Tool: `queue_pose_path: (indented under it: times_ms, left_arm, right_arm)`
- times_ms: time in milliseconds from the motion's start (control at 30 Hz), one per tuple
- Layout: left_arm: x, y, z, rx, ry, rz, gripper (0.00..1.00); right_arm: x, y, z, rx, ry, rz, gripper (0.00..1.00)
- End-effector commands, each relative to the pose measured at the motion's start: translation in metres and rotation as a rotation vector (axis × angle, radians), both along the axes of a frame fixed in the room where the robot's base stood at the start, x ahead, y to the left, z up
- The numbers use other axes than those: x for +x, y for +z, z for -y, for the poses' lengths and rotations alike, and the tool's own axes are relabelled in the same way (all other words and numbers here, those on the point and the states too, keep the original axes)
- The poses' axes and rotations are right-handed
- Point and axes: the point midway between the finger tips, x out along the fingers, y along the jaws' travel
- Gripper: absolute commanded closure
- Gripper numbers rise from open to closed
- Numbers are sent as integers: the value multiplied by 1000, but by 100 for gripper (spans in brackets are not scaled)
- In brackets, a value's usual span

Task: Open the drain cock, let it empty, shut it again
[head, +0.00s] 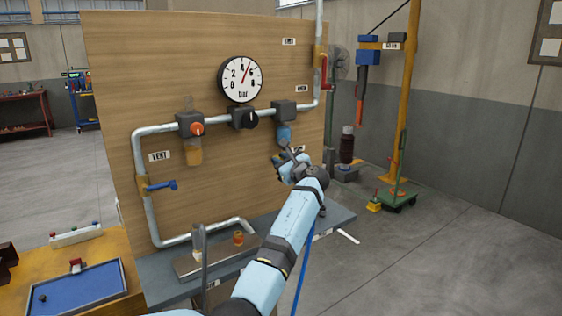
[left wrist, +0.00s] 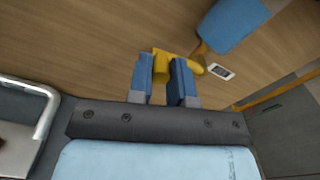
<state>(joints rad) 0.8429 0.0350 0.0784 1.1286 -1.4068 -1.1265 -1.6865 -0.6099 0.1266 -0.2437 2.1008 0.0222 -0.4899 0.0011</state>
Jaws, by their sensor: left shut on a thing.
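The yellow drain cock (left wrist: 161,66) shows in the left wrist view, between my left gripper's blue finger pads. My left gripper (left wrist: 162,78) is shut on it. Beside it hangs the blue bowl (left wrist: 232,25) of the filter unit, with a small white label (left wrist: 221,72) on the board. In the head view my left gripper (head: 293,164) is just below the blue bowl (head: 284,132), and the cock is mostly hidden behind it. I cannot tell whether the cock is open or what is in the bowl. My right gripper is not in view.
The wooden board (head: 120,90) carries grey pipe, a gauge (head: 240,79), an orange-knobbed unit (head: 190,125), a blue lever (head: 161,186) and a red-handled valve (head: 323,72). A metal tray (head: 190,266) sits on the bench below.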

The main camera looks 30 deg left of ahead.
Motion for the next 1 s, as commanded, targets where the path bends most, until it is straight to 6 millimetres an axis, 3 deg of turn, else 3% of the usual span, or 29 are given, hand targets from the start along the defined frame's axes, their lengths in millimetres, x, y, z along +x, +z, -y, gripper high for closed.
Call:
queue_pose_path:
  times_ms: [1000]
  left_arm:
    - [24, -43, 10, -361, 1, 871, 100]
  right_arm:
    - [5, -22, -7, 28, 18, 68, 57]
